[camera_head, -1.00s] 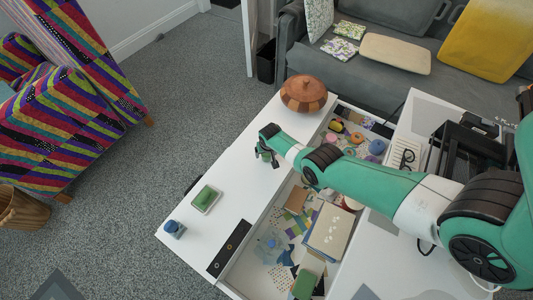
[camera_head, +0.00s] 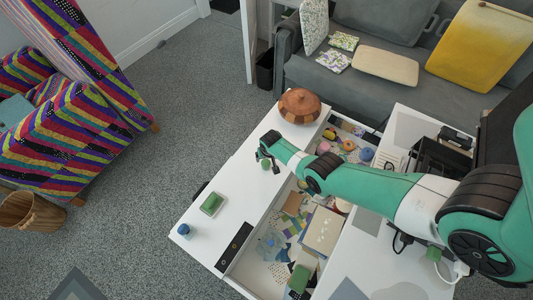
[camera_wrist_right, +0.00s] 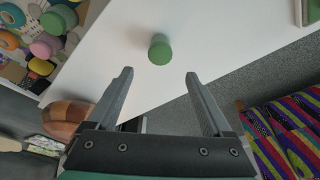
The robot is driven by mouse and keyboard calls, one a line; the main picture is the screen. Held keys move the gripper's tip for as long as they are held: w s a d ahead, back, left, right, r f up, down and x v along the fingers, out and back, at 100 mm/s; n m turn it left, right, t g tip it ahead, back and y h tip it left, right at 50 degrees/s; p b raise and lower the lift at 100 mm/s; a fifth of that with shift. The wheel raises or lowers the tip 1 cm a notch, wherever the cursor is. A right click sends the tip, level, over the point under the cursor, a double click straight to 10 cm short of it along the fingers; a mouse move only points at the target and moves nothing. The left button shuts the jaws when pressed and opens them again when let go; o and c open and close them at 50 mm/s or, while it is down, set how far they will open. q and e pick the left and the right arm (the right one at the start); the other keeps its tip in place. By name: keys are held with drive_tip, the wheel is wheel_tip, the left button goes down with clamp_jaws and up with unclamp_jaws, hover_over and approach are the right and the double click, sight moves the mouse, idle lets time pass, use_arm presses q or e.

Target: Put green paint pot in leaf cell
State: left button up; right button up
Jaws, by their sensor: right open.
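The green paint pot (camera_head: 266,164) stands on the white tabletop (camera_head: 232,184) just under my right gripper (camera_head: 268,157). In the right wrist view the pot (camera_wrist_right: 160,48) is upright and alone, beyond and roughly between the fingertips, not touched by them. My right gripper (camera_wrist_right: 157,74) is open and empty there. A narrow black tray (camera_head: 234,247) with small marks lies at the front of the table. I cannot make out a leaf mark on it. My left gripper is not in view.
A wooden lidded bowl (camera_head: 299,105) stands at the back. An open drawer (camera_head: 253,268) holds papers and several small craft items. The tabletop between is clear.

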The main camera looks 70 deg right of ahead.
use_arm(q)
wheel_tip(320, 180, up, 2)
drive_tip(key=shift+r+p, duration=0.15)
drive_tip(key=shift+p, duration=0.4)
